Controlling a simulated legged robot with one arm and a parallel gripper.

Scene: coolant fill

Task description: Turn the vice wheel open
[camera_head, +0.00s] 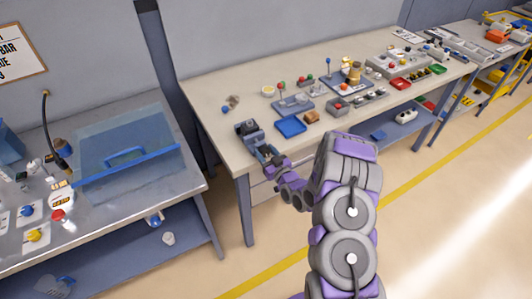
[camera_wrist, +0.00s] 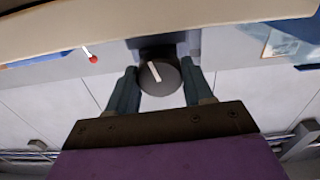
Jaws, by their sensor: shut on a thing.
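The vice (camera_head: 246,129) is a dark block mounted at the near left corner of the long workbench. In the wrist view its wheel (camera_wrist: 160,79) is a dark round knob with a pale bar mark, tilted a little off vertical. My gripper (camera_head: 268,154) reaches the vice from the front. In the wrist view its two dark fingers (camera_wrist: 159,85) stand on either side of the wheel and are shut on it. The vice body behind the wheel shows only in part.
The long workbench (camera_head: 215,98) carries a blue tray (camera_head: 291,126), small parts and fixtures right of the vice. A metal bench with a clear-sided box (camera_head: 125,145) stands at the left, across a narrow gap. The floor in front is clear, with a yellow line (camera_head: 400,190).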

